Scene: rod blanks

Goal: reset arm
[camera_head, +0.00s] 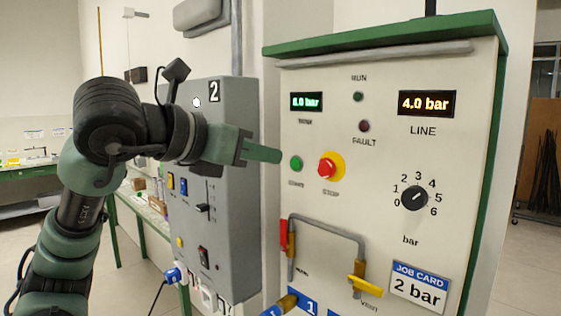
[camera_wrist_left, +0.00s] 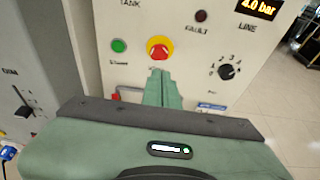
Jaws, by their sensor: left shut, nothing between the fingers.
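My left arm comes in from the left in the head view. Its gripper (camera_head: 277,156) is shut and empty, with its fingertips in front of the cream control panel (camera_head: 380,160), near the green start button (camera_head: 296,163). In the left wrist view the closed fingers (camera_wrist_left: 162,75) point up towards the red stop button on its yellow ring (camera_wrist_left: 159,48); whether they touch the panel I cannot tell. The stop button also shows in the head view (camera_head: 328,167). My right gripper is not in view.
The panel carries a dial (camera_head: 414,197), a "4.0 bar" line display (camera_head: 426,103), a "2 bar" job card (camera_head: 418,286) and a yellow vent lever (camera_head: 364,286). A grey cabinet marked 2 (camera_head: 235,240) stands behind my left arm. A green-edged bench (camera_head: 145,215) is farther back.

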